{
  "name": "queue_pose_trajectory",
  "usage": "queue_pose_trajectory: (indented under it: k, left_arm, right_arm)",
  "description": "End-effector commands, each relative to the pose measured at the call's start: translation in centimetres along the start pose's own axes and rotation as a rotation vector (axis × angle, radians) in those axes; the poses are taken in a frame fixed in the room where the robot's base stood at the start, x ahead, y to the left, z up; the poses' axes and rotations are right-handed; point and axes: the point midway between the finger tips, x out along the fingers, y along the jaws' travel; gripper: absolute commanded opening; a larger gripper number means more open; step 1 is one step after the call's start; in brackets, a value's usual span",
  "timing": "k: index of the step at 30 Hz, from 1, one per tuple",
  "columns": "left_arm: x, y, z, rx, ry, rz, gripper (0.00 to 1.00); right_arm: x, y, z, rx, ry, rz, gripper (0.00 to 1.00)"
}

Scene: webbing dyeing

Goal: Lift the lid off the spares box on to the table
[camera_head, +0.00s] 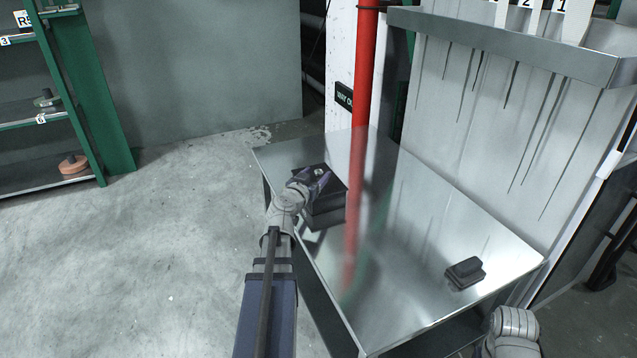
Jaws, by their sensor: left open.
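The dark spares box (328,214) stands on the far left part of the metal table (410,230). My left arm reaches over it from below. My left gripper (320,176) is open, directly over the top of the box, and covers part of it. A dark flat top, which looks like the lid (337,186), shows around the gripper. I cannot tell whether the fingers touch it, and any handle on it is hidden. Only a pale link of my right arm shows at the bottom right; its gripper is out of view.
A small dark stepped block (465,272) lies near the table's right edge. The table between it and the box is bare. A red pipe (364,70) stands behind the table, and its reflection shows on the top. A metal rack (510,45) is behind right; green shelves (95,90) stand left.

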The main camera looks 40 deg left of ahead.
Motion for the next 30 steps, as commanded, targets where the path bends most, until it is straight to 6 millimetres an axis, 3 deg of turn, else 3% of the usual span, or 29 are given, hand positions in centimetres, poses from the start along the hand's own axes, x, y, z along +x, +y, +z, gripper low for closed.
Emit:
queue_pose_trajectory:
  k: [8,18,25,30]
  left_arm:
    - [1.3,0.0,0.1,-0.001,0.0,0.002,0.68]
    - [5.7,-0.1,0.3,0.0,0.0,0.001,0.68]
    - [5.7,-0.1,0.3,-0.001,0.0,0.0,0.68]
    - [5.6,-0.1,0.3,-0.001,0.0,0.0,0.48]
  right_arm:
    - [0.3,0.0,0.0,0.0,0.0,0.0,0.5]
    - [1.1,-0.1,-0.1,0.0,0.001,0.0,0.5]
    - [1.1,-0.1,-0.1,0.0,0.001,0.0,0.5]
    - [1.1,-0.1,-0.1,0.0,0.001,0.0,0.5]
